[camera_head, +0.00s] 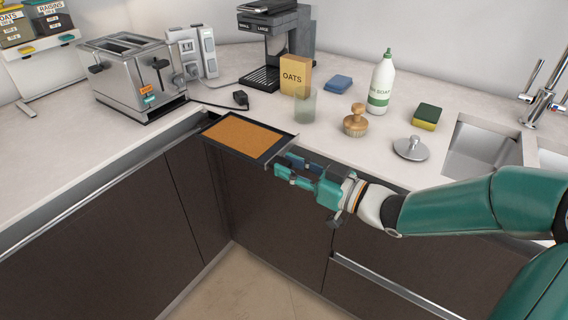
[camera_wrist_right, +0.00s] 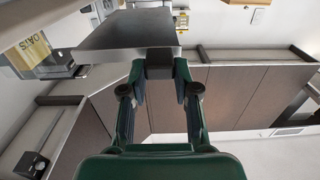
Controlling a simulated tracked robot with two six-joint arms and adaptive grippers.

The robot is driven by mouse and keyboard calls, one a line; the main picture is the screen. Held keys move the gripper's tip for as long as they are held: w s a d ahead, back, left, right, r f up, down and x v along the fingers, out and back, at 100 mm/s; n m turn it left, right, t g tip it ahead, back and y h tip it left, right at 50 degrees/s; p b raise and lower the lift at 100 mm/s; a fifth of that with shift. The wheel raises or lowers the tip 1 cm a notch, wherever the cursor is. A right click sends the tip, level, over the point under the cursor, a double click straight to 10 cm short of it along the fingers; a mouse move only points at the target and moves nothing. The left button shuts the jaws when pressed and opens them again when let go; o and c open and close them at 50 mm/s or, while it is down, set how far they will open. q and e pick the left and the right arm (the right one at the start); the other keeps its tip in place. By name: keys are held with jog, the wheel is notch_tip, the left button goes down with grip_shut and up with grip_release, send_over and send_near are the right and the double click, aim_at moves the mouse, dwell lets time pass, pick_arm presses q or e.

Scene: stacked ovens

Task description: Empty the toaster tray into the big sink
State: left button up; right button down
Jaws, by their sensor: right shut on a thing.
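The toaster tray (camera_head: 228,150) is a flat dark tray with an even brown layer of crumbs over its middle. It is held about level in front of the counter's inner corner. My right gripper (camera_head: 284,168) is shut on the tray's near right edge. In the right wrist view, the gripper (camera_wrist_right: 160,68) grips a dark block at the edge of the grey tray (camera_wrist_right: 125,32). The sink (camera_head: 470,148) is at the right, with another basin partly hidden by my right arm. The toaster (camera_head: 130,77) stands at the back left. My left gripper is not in view.
A glass (camera_head: 305,106), oats box (camera_head: 294,76), wooden brush (camera_head: 356,122), soap bottle (camera_head: 381,82), sponge (camera_head: 427,116) and metal lid (camera_head: 411,149) stand between tray and sink. A tap (camera_head: 540,95) rises behind the sink. The space before the cabinets is clear.

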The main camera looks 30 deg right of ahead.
jog(key=shift+s+d, duration=0.3)
jog(key=shift+s, duration=0.25)
notch_tip(320, 180, up, 8)
jog(key=p, duration=0.6)
jog(key=shift+p, duration=0.35)
